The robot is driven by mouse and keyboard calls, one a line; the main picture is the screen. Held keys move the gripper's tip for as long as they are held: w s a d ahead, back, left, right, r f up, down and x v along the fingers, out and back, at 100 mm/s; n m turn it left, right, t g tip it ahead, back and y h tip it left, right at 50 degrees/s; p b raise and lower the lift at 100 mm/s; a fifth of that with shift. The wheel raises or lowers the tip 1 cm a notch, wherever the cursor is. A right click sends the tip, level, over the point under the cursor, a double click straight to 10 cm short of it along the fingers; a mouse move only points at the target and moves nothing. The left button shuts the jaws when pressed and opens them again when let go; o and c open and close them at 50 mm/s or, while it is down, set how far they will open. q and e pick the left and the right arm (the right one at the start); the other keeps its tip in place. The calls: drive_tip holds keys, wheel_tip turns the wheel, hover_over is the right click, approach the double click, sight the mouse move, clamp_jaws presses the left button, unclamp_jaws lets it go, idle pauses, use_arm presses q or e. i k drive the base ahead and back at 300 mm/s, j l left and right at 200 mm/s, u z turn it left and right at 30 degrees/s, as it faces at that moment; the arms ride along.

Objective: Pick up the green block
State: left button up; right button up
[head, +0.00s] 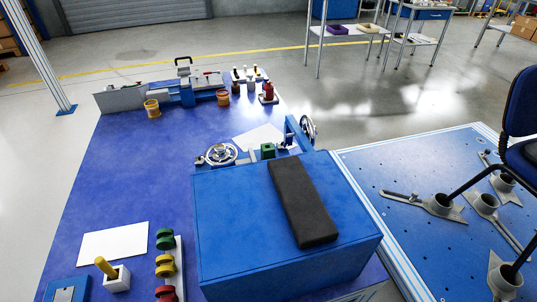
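A small green block (268,151) sits just behind the far edge of the large blue box (235,225), beside a silver handwheel (221,154). Its lower part is partly hidden, and I cannot tell exactly what it rests on. A green rounded piece (165,239) stands at the top of a row with yellow and red ones at the front left. Neither of my grippers shows in the head view.
A long black pad (302,203) lies on the blue box. A second wheel (308,130) stands upright right of the block. White paper (113,243) and a white holder with a yellow peg (107,267) are front left. The blue table's left middle (145,170) is clear.

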sight(267, 150)
drive_tip(key=l+u, duration=0.1)
drive_tip(key=u, duration=0.35)
drive_tip(key=l+u, duration=0.1)
drive_tip(key=u, duration=0.35)
drive_tip(key=l+u, duration=0.1)
drive_tip(key=u, duration=0.35)
drive_tip(key=k+u, duration=0.1)
drive_tip(key=u, duration=0.35)
drive_tip(key=k+l, duration=0.65)
drive_tip(key=i+l+u, duration=0.05)
drive_tip(key=l, duration=0.1)
